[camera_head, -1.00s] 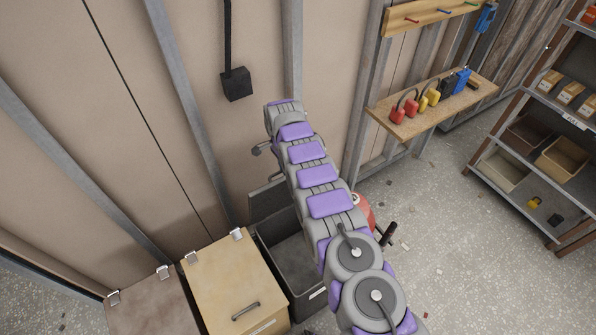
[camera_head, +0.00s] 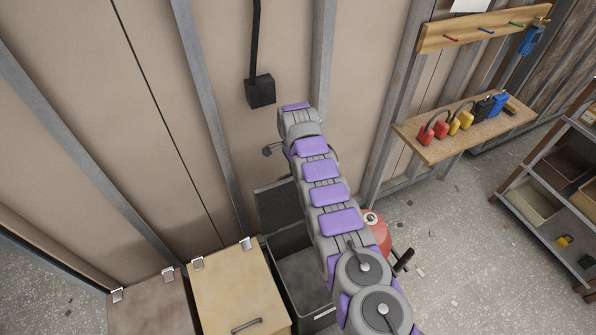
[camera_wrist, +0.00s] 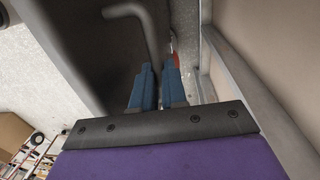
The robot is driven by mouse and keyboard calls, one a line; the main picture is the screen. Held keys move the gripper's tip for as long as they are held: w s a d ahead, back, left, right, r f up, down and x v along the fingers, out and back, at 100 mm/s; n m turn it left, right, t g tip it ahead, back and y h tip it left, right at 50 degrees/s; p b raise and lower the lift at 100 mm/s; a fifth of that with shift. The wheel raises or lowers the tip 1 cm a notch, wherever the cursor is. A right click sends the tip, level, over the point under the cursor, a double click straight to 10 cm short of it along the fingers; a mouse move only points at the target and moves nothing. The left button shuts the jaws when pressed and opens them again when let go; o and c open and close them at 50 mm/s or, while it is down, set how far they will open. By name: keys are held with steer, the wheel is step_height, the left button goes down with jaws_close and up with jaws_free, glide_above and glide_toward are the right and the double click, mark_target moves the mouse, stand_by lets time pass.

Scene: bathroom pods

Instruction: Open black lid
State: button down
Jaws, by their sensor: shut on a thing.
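The dark bin (camera_head: 302,272) stands against the wall. Its black lid (camera_head: 277,206) is raised and stands steeply at the back, so the bin's empty-looking inside shows. In the wrist view the lid (camera_wrist: 80,45) is a large dark surface at the upper left, with a bent grey handle (camera_wrist: 135,12). My gripper (camera_wrist: 158,68) has its two blue fingers close together at the lower end of that handle and is shut on it. The exact contact is partly hidden by the fingers. In the head view my arm hides the fingertips.
A tan-lidded box (camera_head: 235,285) and a brown-lidded box (camera_head: 150,308) stand closed to the left. A red round object (camera_head: 375,232) is partly behind my arm. A wall shelf (camera_head: 425,150) holds padlocks. A storage rack (camera_head: 545,185) is at the right, with open floor before it.

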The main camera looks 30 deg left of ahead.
steer(key=shift+f, duration=0.35)
steer(key=c, duration=1.4)
jaws_free()
steer(key=shift+w+a+f, duration=0.1)
steer(key=shift+w+a, duration=0.05)
steer(key=shift+o, duration=1.2)
steer(key=shift+w+a+r, duration=0.15)
steer(key=shift+a+r, duration=0.05)
steer(key=shift+d, duration=0.15)
